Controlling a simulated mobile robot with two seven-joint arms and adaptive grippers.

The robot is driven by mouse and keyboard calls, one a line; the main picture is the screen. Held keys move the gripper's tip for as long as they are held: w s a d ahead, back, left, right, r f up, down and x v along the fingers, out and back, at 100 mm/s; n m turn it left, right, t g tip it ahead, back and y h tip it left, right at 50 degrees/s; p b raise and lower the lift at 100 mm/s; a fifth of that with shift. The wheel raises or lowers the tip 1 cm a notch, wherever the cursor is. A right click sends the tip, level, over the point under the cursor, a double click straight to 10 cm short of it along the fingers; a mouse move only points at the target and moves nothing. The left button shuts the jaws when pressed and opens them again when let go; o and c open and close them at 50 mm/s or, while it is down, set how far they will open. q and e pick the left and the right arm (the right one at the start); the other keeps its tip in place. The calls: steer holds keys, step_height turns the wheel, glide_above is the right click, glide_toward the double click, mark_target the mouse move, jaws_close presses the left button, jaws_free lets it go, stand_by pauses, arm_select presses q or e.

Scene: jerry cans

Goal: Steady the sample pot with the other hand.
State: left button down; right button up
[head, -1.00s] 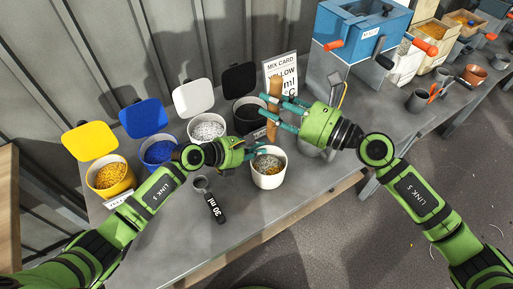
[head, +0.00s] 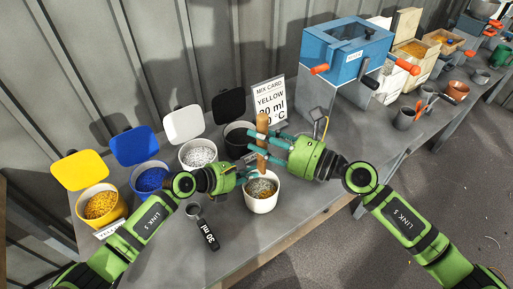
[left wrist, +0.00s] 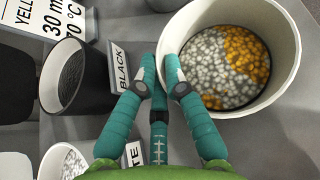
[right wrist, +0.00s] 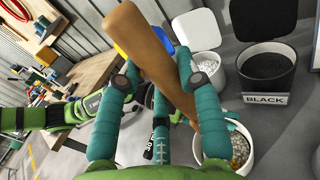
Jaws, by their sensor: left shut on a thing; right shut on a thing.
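The sample pot (head: 262,202) is a white pot with white and yellow pellets in it, standing on the bench. It also shows in the left wrist view (left wrist: 285,95). My left gripper (head: 247,176) is shut on the pot's wall at its left side, near the rim. My right gripper (head: 260,146) is shut on a wooden stick (head: 263,122), held above the pot. In the right wrist view the stick (right wrist: 145,45) slants down toward the pot (right wrist: 238,158). Whether its lower end touches the pellets is hard to tell.
Lidded tubs in yellow (head: 98,205), blue (head: 149,180), white (head: 197,155) and black (head: 238,138) stand behind the pot. A 30 ml scoop (head: 206,232) lies left of it. The mix card (head: 268,104) stands behind; a blue machine (head: 345,48) is at the right.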

steer(key=shift+f, duration=6.5)
